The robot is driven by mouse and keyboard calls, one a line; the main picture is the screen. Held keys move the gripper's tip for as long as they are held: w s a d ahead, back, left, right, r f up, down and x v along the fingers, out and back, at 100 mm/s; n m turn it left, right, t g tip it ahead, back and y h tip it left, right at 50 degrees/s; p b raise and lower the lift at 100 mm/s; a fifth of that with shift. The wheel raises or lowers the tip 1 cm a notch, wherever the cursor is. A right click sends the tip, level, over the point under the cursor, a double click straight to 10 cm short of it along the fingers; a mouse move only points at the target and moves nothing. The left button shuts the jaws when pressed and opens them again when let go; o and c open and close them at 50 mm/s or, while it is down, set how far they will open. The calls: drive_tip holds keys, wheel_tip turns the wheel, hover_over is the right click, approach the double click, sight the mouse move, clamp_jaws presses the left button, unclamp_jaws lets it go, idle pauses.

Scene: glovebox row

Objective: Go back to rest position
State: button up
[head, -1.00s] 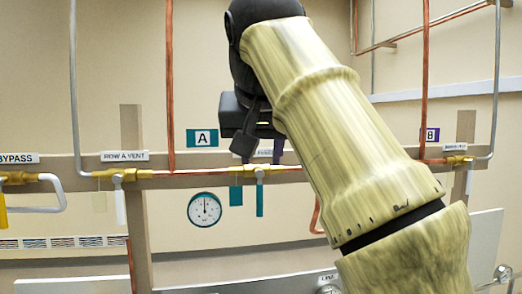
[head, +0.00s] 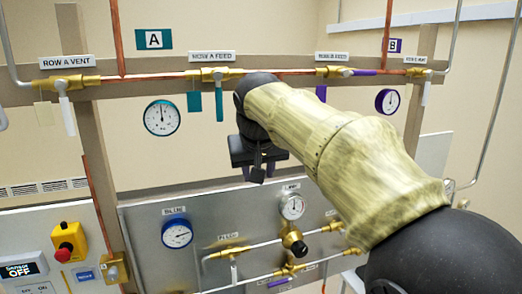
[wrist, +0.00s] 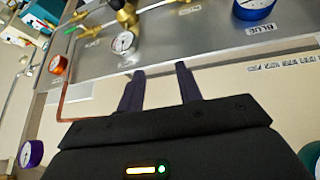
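My gripper (head: 258,172) hangs at the end of my pale yellow-green arm in the head view, in front of the wall between the pipe row and the grey panel. In the wrist view its two dark purple fingers (wrist: 160,88) stand apart with nothing between them. The gripper is open and empty. It appears clear of the panel (wrist: 215,45) and the valves. My arm hides part of the wall and the right part of the panel in the head view.
Behind it runs a copper pipe with the row A feed valve (head: 217,76) and row A vent valve (head: 62,84). Gauges (head: 162,118) hang below. The grey panel (head: 150,260) carries a blue gauge (head: 177,233) and brass valves. A red emergency button (head: 66,250) is at lower left.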

drive_tip(key=s+d+f+g+b, duration=0.1)
drive_tip(key=s+d+f, duration=0.15)
drive_tip(key=f, duration=0.55)
drive_tip(key=s+d+f+b, duration=0.15)
drive_tip(key=d+f, duration=0.25)
drive_tip(key=f, duration=0.4)
drive_tip(key=s+d+f+g+b, duration=0.1)
drive_tip(key=d+f, duration=0.2)
drive_tip(key=f, duration=0.5)
drive_tip(key=s+d+f+m+g+b, duration=0.1)
drive_tip(key=s+d+f, duration=0.2)
drive_tip(key=s+f, duration=0.3)
drive_tip(key=s+d+f+m+b, duration=0.1)
drive_tip(key=s+d+f+b, duration=0.1)
drive_tip(key=s+f, duration=0.5)
wheel_tip(320, 180, down, 4)
drive_tip(key=shift+s+d+r+g, duration=0.3)
drive_tip(key=shift+d+g, duration=0.1)
drive_tip(key=shift+d, duration=0.35)
